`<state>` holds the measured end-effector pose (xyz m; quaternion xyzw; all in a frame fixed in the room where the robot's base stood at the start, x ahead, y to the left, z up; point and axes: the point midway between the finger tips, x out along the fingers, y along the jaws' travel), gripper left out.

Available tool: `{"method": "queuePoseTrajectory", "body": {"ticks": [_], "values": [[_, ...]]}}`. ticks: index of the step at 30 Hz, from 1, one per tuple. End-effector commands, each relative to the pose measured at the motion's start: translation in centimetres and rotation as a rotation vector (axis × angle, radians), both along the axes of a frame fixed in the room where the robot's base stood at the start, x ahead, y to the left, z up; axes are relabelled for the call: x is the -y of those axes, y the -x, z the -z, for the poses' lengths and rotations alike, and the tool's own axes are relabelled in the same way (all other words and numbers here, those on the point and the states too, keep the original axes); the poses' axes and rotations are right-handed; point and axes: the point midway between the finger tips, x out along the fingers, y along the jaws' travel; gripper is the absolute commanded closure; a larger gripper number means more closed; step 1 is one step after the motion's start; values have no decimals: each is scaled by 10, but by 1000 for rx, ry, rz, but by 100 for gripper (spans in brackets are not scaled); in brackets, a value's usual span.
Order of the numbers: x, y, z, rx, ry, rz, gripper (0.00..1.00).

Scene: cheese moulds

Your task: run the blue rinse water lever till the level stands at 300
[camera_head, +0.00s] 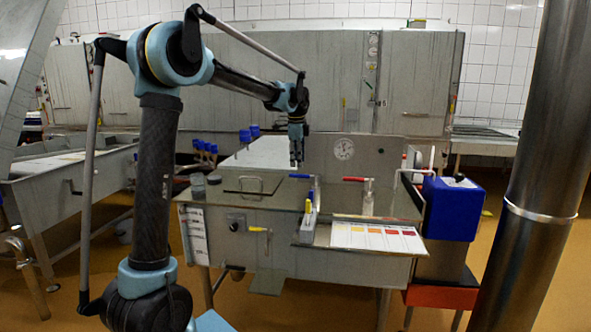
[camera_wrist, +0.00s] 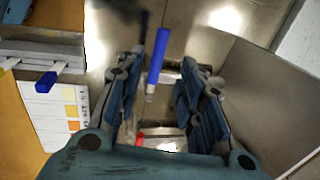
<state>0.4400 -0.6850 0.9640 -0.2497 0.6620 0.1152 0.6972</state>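The blue rinse water lever (camera_head: 300,176) sticks out at the left of the grey steel bench's back panel. In the wrist view the blue lever (camera_wrist: 157,62) lies between the fingertips, with gaps on both sides. My gripper (camera_head: 297,156) hangs pointing down just above it. In the wrist view my gripper (camera_wrist: 161,78) is open and holds nothing. A red lever (camera_head: 354,179) is to the right; a red piece (camera_wrist: 140,138) also shows in the wrist view. A clear cylinder (camera_head: 368,197) stands below the red lever. Its level and marks are too small to read.
A round dial (camera_head: 344,148) is on the back panel. A colour chart (camera_head: 378,236) and a small holder with blue- and yellow-topped sticks (camera_head: 308,222) are at the bench front. A blue box (camera_head: 452,208) and a steel column (camera_head: 527,170) stand to the right.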

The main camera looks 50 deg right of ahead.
Motion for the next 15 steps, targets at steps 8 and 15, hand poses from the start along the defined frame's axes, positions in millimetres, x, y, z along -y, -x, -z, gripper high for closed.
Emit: {"method": "queuePoseTrajectory", "body": {"ticks": [8,15], "values": [[-7,4,-44,0,0,0,65],[-10,5,-58,1,1,0,65]]}}
